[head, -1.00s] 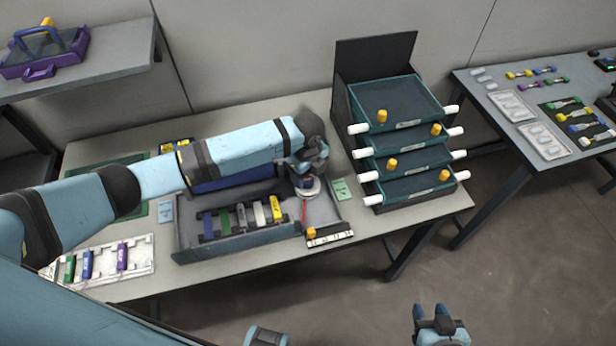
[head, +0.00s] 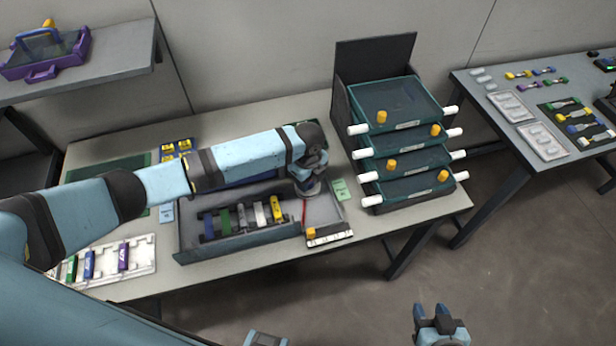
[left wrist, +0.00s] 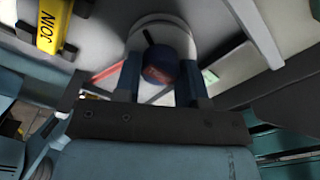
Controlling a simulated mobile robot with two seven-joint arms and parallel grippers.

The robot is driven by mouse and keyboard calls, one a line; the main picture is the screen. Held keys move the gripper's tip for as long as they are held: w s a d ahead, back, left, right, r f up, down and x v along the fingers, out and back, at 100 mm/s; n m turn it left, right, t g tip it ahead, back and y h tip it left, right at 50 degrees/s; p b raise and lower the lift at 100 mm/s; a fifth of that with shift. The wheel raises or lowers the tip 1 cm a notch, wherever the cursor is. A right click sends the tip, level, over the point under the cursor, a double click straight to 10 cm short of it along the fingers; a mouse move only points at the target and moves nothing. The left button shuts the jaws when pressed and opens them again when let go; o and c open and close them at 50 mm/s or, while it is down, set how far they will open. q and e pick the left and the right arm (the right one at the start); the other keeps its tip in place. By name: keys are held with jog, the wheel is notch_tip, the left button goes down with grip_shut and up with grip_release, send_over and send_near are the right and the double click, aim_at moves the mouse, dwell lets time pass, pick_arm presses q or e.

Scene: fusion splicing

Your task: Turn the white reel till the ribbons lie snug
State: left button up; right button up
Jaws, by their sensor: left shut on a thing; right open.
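The white reel (left wrist: 165,32) shows in the left wrist view as a pale disc with a dark slit and a dark blue knob (left wrist: 158,66) on it. My left gripper (left wrist: 160,80) has a finger on each side of the knob and is shut on it. In the head view my left gripper (head: 308,186) covers most of the reel. A red ribbon (head: 304,210) runs from the reel towards the front; part of it shows in the left wrist view (left wrist: 108,73). Whether it lies snug I cannot tell. My right gripper (head: 434,311) is open and empty, off the table's front.
The grey tray (head: 240,240) holds several coloured pieces, one yellow (head: 277,208). A stack of teal drawers (head: 408,155) stands right of the reel. A green card (head: 343,190) lies between them. A white rack (head: 142,257) is at the front left.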

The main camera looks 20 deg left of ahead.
pick_arm(q)
jog(key=shift+r+n+p, duration=0.25)
jog(key=shift+n+p, duration=0.55)
jog(key=shift+p, duration=0.05)
jog(key=shift+f+n, duration=0.2)
jog(key=shift+n, duration=0.2)
pick_arm(e)
notch_tip(320, 180, up, 3)
jog(key=shift+w+d+r, duration=0.1)
jog(key=shift+w+d, duration=0.05)
pick_arm(q)
jog(key=o, duration=0.9)
pick_arm(e)
jog(key=shift+f, duration=0.3)
pick_arm(q)
jog(key=shift+r, duration=0.1)
notch_tip(320, 180, up, 14)
jog(key=shift+f+b, duration=0.2)
jog(key=shift+b, duration=0.2)
pick_arm(e)
jog(key=shift+a+f, duration=0.2)
jog(key=shift+f, duration=0.15)
